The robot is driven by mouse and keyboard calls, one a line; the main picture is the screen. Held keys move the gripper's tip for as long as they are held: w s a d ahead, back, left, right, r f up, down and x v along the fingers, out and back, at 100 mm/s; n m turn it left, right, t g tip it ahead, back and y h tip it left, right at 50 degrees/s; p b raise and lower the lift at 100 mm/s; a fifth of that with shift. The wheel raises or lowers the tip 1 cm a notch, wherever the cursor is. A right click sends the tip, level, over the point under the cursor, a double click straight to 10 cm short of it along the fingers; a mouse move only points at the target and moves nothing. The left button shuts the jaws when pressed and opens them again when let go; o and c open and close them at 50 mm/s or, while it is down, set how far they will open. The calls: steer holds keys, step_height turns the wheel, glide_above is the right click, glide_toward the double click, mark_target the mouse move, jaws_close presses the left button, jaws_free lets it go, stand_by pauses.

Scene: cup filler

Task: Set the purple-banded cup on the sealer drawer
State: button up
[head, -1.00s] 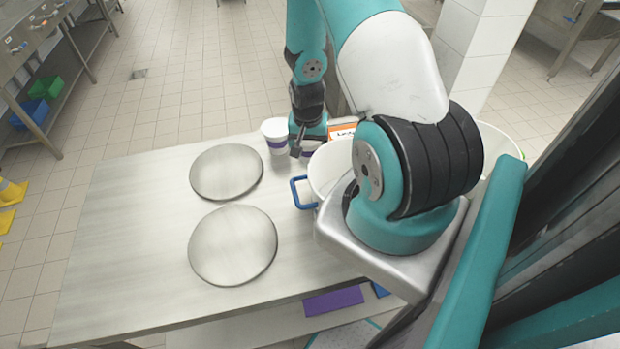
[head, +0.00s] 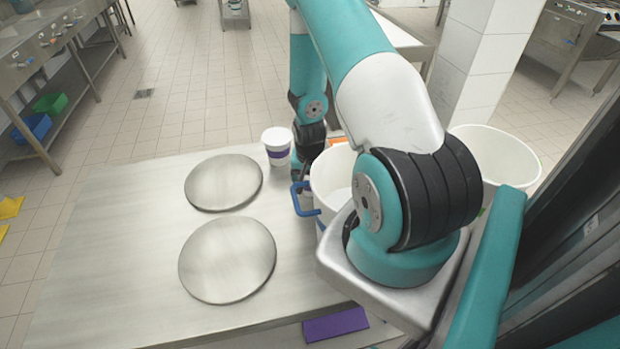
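A white cup with a purple band (head: 277,150) stands upright near the far edge of the steel table, with a white top. My gripper (head: 297,170) points down just right of this cup, beside the big white bucket. Its fingers are small and partly hidden, so I cannot tell whether they are open or shut. A sliver of another white and purple item (head: 307,184) shows under my gripper, mostly hidden by the bucket and its blue handle. I cannot make out a sealer drawer.
Two round steel discs (head: 223,182) (head: 227,260) lie on the steel table (head: 120,240). A white bucket (head: 330,175) with a blue handle stands close to my gripper. Another white bucket (head: 500,155) is at right. The table's left part is clear.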

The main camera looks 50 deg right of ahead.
steer(key=o, duration=0.9)
steer(key=shift+f, duration=0.1)
steer(key=r+p, duration=0.3)
steer(key=r, duration=0.1)
steer(key=a+r+p, duration=0.1)
steer(key=r+p, duration=0.2)
steer(key=r, duration=0.1)
steer(key=r+p, duration=0.3)
steer(key=r, duration=0.1)
steer(key=shift+s+a+r, duration=0.15)
steer(key=shift+s+r, duration=0.05)
steer(key=shift+s, duration=0.1)
